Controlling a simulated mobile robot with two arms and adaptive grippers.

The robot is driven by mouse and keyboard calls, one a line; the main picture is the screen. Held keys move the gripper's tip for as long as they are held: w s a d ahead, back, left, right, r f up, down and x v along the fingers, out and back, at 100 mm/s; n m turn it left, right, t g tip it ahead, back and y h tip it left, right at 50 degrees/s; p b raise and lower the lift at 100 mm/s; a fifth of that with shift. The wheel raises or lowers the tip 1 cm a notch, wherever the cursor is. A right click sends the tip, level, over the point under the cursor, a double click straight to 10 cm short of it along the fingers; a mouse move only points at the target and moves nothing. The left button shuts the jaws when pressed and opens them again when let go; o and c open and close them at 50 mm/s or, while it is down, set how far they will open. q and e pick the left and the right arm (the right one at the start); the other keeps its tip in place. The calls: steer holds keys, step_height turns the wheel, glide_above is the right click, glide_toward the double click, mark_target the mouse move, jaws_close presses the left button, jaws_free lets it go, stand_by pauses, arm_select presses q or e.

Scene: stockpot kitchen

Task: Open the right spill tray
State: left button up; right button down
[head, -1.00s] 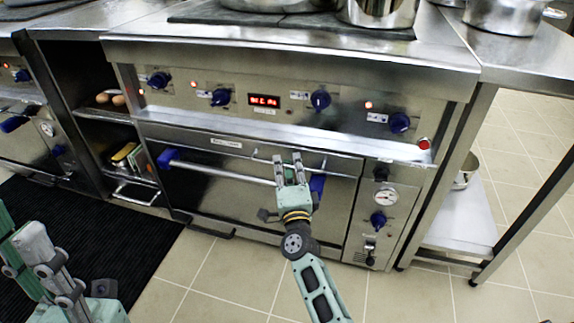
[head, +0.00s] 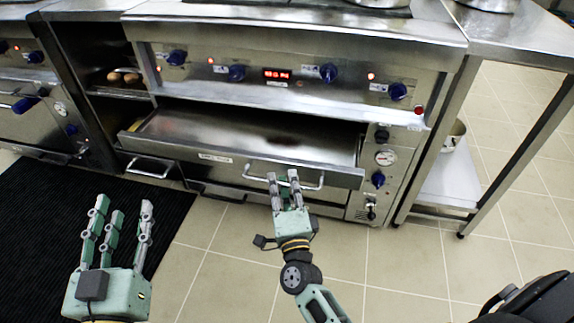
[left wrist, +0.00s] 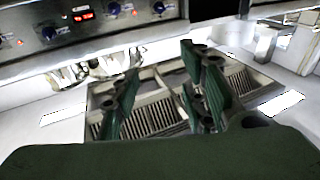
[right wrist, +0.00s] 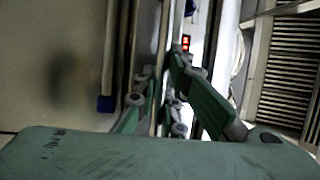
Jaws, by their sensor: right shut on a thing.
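The right spill tray (head: 250,138) is a wide, shallow steel drawer under the stove's control panel. It stands pulled out toward me, with its inside showing. A dark stain lies near its middle back. Its bar handle (head: 312,183) runs along the right part of its front. My left gripper (head: 118,212) is open and empty over the black mat, well away from the tray. In the left wrist view its fingers (left wrist: 160,80) are spread.
The stove's control panel (head: 290,75) with blue knobs is above the tray. An open shelf (head: 115,75) and a lower handle (head: 150,165) are at the left. A steel side table (head: 520,40) stands at the right. The tiled floor (head: 240,270) in front is free.

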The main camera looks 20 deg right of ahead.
arm_select(q)
steer(key=shift+a+f+g+y, duration=0.15)
steer(key=shift+f+g, duration=0.25)
steer(key=shift+f, duration=0.45)
steer(key=shift+a+f+g+y, duration=0.15)
steer(key=shift+f+g, duration=0.25)
steer(key=shift+f, duration=0.4)
arm_select(e)
steer(key=shift+s+a+f, duration=0.1)
steer(key=shift+s+a, duration=0.25)
steer(key=shift+s, duration=0.25)
steer(key=shift+s+a+f, duration=0.1)
steer(key=shift+s+a, duration=0.25)
steer(key=shift+s, duration=0.2)
arm_select(q)
steer(key=shift+d, duration=0.1)
arm_select(e)
steer(key=c, duration=1.8)
jaws_free()
steer(key=shift+r, duration=0.15)
steer(key=v, duration=1.2)
steer(key=shift+w, duration=0.1)
